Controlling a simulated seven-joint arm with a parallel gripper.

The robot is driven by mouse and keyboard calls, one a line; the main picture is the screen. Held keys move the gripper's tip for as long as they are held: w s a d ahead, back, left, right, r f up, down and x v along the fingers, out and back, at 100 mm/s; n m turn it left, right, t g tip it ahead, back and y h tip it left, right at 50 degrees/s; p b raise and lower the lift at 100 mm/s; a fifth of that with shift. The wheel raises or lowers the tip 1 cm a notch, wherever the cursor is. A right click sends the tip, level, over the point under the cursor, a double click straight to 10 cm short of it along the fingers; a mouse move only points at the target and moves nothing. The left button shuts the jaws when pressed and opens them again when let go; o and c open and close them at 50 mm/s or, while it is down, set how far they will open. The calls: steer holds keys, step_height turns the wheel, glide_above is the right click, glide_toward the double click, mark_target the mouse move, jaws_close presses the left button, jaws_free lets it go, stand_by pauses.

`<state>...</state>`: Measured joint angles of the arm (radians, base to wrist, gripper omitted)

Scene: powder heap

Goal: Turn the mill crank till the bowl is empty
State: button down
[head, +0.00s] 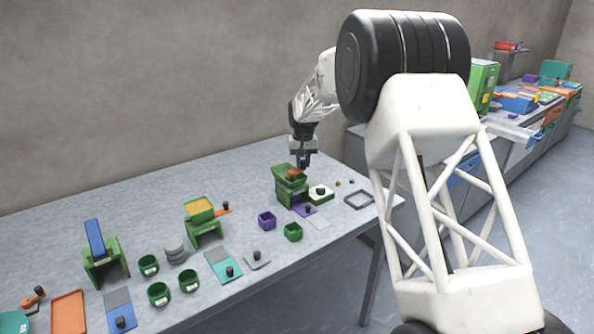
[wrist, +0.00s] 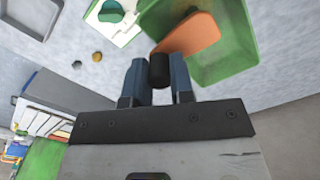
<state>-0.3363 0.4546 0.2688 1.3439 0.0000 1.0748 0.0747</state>
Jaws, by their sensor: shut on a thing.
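My gripper (head: 302,163) is over the green mill (head: 292,194) near the table's right end. In the wrist view its two blue fingers (wrist: 160,82) are closed on the black knob (wrist: 159,66) of the orange crank (wrist: 190,38). The crank also shows in the head view (head: 295,173), beside and partly over the green bowl (head: 288,171) on the mill. In the wrist view the visible inside of the bowl (wrist: 235,38) is bare green, with no powder seen. Part of it is hidden by the crank or cut off by the frame.
A white-and-green block (head: 320,192) and a grey tray (head: 359,199) are to the right. A second green mill (head: 204,228) with yellow in its top stands left. The table behind is clear.

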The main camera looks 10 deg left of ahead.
steer(key=shift+s, duration=0.1)
steer(key=shift+s+d, duration=0.45)
steer(key=shift+s, duration=0.25)
steer(key=shift+s, duration=0.1)
steer(key=shift+s+d, duration=0.15)
steer(key=shift+s, duration=0.7)
steer(key=shift+s+a, duration=0.25)
steer(key=shift+s, duration=0.65)
steer(key=shift+s+a, duration=0.6)
steer(key=shift+s, duration=0.05)
